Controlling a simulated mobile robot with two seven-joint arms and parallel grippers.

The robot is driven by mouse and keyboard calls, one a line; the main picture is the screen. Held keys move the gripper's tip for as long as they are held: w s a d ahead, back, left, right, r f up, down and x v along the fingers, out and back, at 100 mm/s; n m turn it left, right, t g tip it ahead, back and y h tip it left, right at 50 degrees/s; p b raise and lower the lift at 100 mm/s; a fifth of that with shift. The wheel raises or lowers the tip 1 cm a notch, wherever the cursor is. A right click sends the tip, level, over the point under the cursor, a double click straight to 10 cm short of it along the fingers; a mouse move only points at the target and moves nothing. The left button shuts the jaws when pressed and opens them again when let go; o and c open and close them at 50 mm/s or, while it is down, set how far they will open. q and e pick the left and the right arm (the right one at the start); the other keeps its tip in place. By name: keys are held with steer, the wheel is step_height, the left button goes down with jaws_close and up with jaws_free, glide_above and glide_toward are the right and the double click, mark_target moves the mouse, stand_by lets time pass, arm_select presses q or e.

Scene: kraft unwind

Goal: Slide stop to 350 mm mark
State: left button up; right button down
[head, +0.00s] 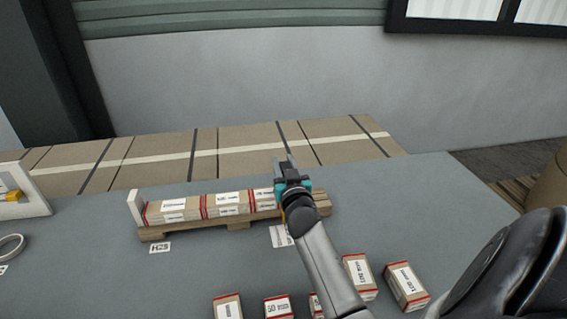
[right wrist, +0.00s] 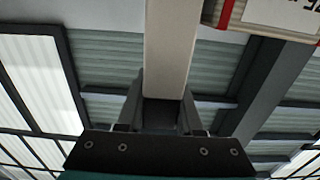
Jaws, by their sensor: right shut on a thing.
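My right gripper (head: 284,163) is over the right end of the row of cartons (head: 228,198) on the wooden pallet (head: 205,230). In the right wrist view my right gripper (right wrist: 160,105) is shut on a pale, straight bar (right wrist: 177,45), held between both fingers. This may be the stop, but I cannot tell for certain. A red-edged carton (right wrist: 265,15) is close beside the bar there. In the head view the bar is hidden at my gripper. No 350 mm mark is readable. My left gripper is not in view.
A white board (head: 136,208) stands at the pallet's left end. Loose cartons (head: 405,287) lie at the front of the grey table (head: 95,265). A white frame with a yellow part (head: 13,196) and a tape roll (head: 11,247) are far left. The table's right side is clear.

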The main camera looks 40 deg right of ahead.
steer(key=shift+s+d+r, duration=0.1)
steer(key=shift+d, duration=0.15)
steer(key=c, duration=0.6)
jaws_free()
steer(key=shift+o, duration=0.2)
